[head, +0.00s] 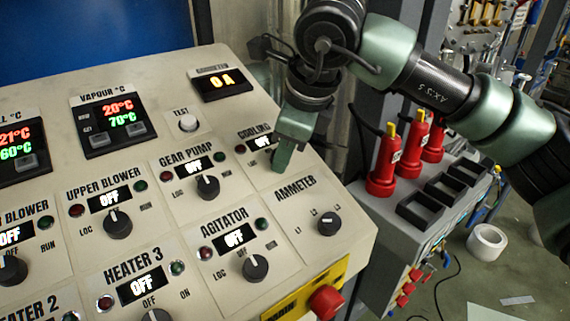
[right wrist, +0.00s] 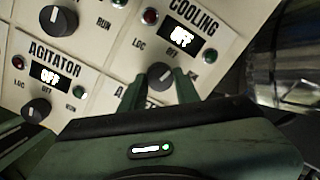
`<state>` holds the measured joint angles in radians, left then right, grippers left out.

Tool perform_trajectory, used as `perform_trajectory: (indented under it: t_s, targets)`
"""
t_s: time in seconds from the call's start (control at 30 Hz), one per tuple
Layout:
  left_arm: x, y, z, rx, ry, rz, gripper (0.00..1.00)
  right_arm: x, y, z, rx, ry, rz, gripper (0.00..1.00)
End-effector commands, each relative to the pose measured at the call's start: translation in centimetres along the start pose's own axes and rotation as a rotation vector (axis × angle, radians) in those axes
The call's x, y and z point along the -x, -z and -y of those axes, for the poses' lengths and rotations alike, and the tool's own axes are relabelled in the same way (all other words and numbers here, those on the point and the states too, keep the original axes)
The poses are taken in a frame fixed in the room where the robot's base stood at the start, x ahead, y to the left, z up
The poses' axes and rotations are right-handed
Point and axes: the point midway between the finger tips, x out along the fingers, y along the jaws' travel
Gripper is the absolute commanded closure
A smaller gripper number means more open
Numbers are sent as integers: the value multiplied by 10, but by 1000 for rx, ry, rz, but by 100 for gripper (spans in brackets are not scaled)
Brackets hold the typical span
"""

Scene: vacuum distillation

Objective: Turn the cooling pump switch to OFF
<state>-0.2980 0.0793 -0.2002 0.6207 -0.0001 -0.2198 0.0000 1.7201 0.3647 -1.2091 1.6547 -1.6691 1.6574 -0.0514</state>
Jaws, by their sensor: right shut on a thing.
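The cooling pump panel sits at the right end of the control panel's upper row. Its black round switch knob (right wrist: 160,75) shows in the right wrist view between the fingertips of my right gripper (right wrist: 161,86). The gripper is shut on this knob. In the right wrist view the white display (right wrist: 181,37) above the knob reads OFF, with a red lamp to its left and a dark green lamp to its right. In the head view my right gripper (head: 281,162) comes down over the cooling panel and hides the knob. My left gripper is not in view.
The agitator knob (head: 255,267), gear pump knob (head: 208,187) and ammeter knob (head: 329,224) are close by. A red button (head: 326,301) sits at the panel's lower right edge. A grey cabinet with red connectors (head: 384,166) stands right of the panel.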

Motion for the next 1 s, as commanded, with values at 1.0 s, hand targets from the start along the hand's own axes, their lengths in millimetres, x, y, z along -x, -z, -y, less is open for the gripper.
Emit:
perform_trajectory:
  t_s: [1.0]
  targets:
    - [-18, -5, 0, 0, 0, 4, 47, -1, 0, -1, 273, -7, 10, 100]
